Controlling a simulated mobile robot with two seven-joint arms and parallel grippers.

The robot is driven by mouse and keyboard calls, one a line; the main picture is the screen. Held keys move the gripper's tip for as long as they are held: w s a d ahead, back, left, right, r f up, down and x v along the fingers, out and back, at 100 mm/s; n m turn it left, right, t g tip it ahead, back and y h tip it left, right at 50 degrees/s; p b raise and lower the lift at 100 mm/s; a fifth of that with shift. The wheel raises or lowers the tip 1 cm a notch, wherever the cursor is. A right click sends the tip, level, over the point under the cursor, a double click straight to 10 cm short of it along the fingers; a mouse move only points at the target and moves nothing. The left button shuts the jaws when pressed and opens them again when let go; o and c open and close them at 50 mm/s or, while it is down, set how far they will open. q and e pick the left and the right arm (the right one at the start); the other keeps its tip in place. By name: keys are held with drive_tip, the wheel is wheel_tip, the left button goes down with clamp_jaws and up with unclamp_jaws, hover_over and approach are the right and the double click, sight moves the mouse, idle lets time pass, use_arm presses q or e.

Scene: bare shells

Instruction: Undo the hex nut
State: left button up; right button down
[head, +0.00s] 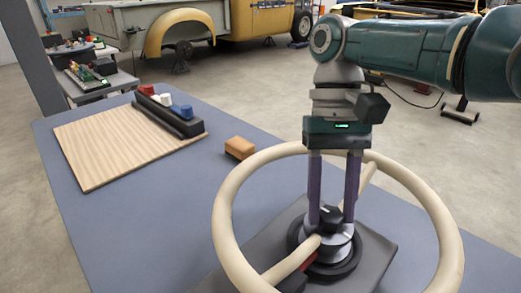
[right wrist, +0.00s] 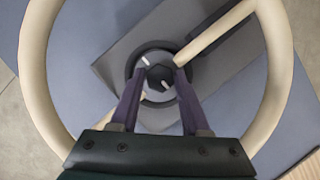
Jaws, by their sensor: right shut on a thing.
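The dark hex nut (right wrist: 158,76) sits at the centre of the hub of a cream steering wheel (right wrist: 277,90). In the head view the nut (head: 328,213) is partly hidden by my fingers. My right gripper (head: 331,218) points straight down into the wheel, and its purple fingers stand on either side of the nut. In the right wrist view the right gripper (right wrist: 161,73) is shut on the nut, with a fingertip to each side. White marks show around the hub. My left gripper is not in view.
The wheel's rim rings my right fingers, above a grey base plate (head: 376,247) on the blue table (head: 110,215). A wooden board (head: 105,145) with a black rack (head: 170,117) holding coloured blocks lies at left. An orange-brown block (head: 239,148) lies between board and wheel.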

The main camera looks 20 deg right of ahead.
idle(0.4)
drive_tip(key=shift+c, duration=1.8)
unclamp_jaws()
drive_tip(key=b+v, duration=0.1)
drive_tip(key=v, duration=0.9)
drive_tip(key=shift+a, duration=0.1)
